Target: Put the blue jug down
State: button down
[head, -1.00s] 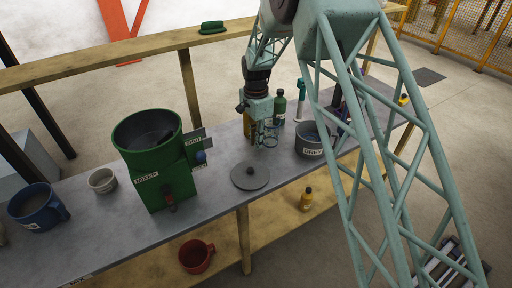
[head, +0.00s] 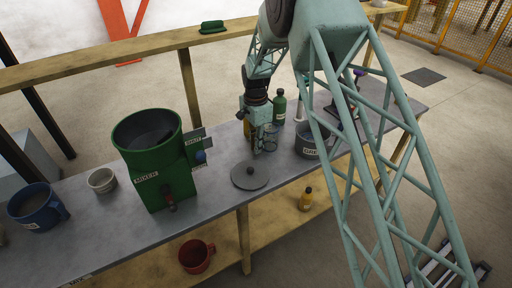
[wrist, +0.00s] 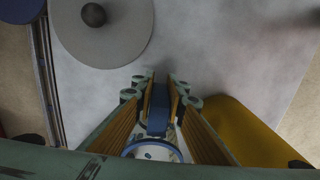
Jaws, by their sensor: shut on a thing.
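My gripper (head: 265,146) is low over the grey table, behind the round lid, pointing down. In the wrist view my gripper (wrist: 158,92) is shut on the upright blue strip of the blue jug (wrist: 157,118), which looks like its handle. A pale round part with a blue rim shows below that strip. In the head view the fingers mostly hide the jug, and I cannot tell whether its base touches the table.
The grey lid (head: 250,176) lies in front of my gripper. A yellow container (wrist: 236,130) stands close by. A grey pot (head: 309,147) and a green bottle (head: 279,108) are to the right. The green mixer (head: 160,170) and a large blue mug (head: 36,207) are to the left.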

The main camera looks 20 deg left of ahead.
jog(key=shift+f, duration=0.15)
jog(key=c, duration=2.6)
grip_release()
jog(key=shift+r+p, duration=0.3)
jog(key=shift+r, duration=5.85)
jog(key=shift+r, duration=0.1)
